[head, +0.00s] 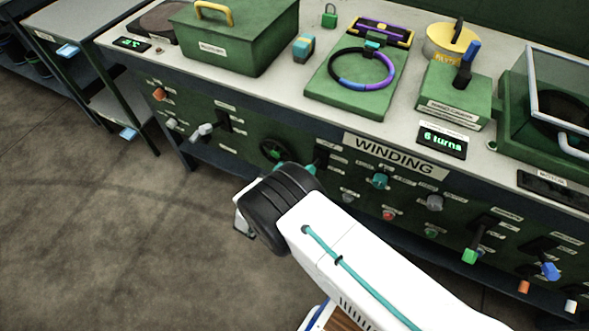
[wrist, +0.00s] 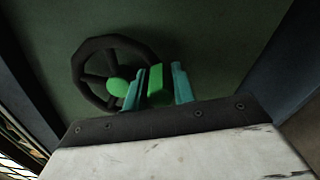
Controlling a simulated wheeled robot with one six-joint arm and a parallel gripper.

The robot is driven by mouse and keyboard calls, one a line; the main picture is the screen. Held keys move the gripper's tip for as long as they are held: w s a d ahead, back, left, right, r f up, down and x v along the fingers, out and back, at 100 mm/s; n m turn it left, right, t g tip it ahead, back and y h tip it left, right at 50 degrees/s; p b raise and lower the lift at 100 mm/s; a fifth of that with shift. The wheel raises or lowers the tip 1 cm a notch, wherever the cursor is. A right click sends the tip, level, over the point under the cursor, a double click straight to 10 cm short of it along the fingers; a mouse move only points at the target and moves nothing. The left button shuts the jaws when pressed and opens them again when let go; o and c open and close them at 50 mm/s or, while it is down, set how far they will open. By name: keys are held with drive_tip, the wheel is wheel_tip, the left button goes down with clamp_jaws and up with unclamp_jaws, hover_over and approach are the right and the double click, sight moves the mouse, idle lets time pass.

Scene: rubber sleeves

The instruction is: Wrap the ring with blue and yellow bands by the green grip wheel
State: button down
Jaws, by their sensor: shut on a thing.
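The ring (head: 334,76) lies flat on a green block (head: 320,97) on the bench; it is black with blue and purple bands, and I see no yellow on it. The black hand wheel (head: 271,149) is on the green front panel below it, and in the wrist view the wheel (wrist: 82,75) shows a green hub. My gripper (wrist: 160,87) has its teal fingers on both sides of the green grip (wrist: 158,97) at the wheel's right side, shut on it. In the head view my wrist hides most of the gripper and the grip.
A display (head: 441,141) reads "6 turns", near a WINDING label (head: 395,156). Several knobs and levers stick out of the panel to the right. The floor (head: 90,230) at left is clear.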

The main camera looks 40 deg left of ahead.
drive_tip(key=shift+d+f, duration=0.1)
drive_tip(key=shift+f, duration=0.05)
drive_tip(key=c, duration=1.2)
unclamp_jaws()
drive_tip(key=shift+o, duration=0.2)
drive_tip(key=s+d, duration=0.1)
drive_tip(key=s, duration=0.6)
drive_tip(key=shift+s, duration=0.3)
drive_tip(key=shift+d, duration=0.1)
